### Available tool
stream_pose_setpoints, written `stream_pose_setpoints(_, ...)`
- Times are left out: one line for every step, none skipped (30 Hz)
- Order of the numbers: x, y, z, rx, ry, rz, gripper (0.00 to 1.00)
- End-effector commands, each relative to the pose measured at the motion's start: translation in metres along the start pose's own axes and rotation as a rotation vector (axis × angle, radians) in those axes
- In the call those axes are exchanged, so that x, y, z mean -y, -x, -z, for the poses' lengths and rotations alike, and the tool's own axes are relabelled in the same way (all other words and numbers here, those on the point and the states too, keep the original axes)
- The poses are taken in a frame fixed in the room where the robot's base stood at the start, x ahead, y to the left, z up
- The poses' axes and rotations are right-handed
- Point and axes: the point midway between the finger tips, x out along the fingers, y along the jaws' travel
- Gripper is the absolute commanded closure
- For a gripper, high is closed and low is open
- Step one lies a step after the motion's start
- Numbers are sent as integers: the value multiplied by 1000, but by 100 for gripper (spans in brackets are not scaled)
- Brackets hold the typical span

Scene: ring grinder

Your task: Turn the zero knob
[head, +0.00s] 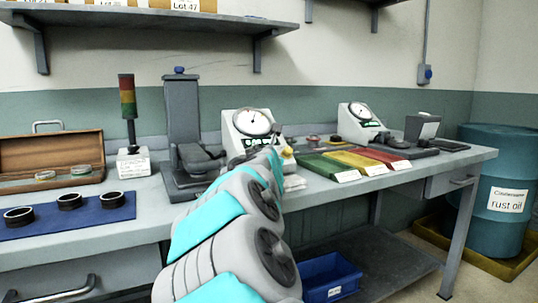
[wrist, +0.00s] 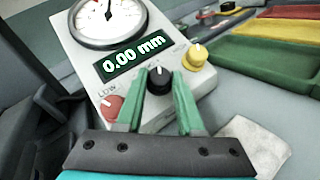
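In the wrist view a grey gauge box (wrist: 85,55) has a round dial (wrist: 108,18) and a display (wrist: 135,57) reading 0.00 mm. Below the display are a red knob (wrist: 111,107) marked LOW, a black knob (wrist: 158,80) in the middle and a yellow knob (wrist: 196,57) at the right. No zero label is readable. My gripper (wrist: 159,82) has its green fingers apart, one on each side of the black knob, with narrow gaps showing. In the head view the gauge box (head: 231,132) stands on the bench, its lower front hidden by my arm.
A second gauge (head: 357,122) stands farther right. Green, yellow and red trays (head: 365,160) lie between, and a white cloth (wrist: 258,143) lies beside the gauge box. A grey stand (head: 183,125) is at the left, with a blue mat (head: 95,217) bearing black rings beyond it.

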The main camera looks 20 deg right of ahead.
Motion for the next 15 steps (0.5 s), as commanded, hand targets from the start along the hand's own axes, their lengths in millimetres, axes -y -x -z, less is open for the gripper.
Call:
stream_pose_setpoints(0,0,0,0,0,0,57)
stream_pose_setpoints(0,0,0,0,0,0,53)
stream_pose_setpoints(0,0,0,0,0,0,49)
stream_pose_setpoints(0,0,0,-1,0,0,45)
stream_pose_setpoints(0,0,0,-1,0,0,42)
stream_pose_setpoints(0,0,0,-1,0,-1,37)
stream_pose_setpoints(0,0,0,-1,0,-1,36)
stream_pose_setpoints(0,0,0,-1,0,-1,36)
stream_pose_setpoints(0,0,0,-1,0,-1,36)
stream_pose_setpoints(0,0,0,-1,0,-1,36)
stream_pose_setpoints(0,0,0,-1,1,-1,36)
stream_pose_setpoints(0,0,0,-1,1,-1,36)
stream_pose_setpoints(0,0,1,-2,1,-1,36)
stream_pose_setpoints(0,0,1,-2,1,-1,36)
stream_pose_setpoints(0,0,1,-2,1,-1,36)
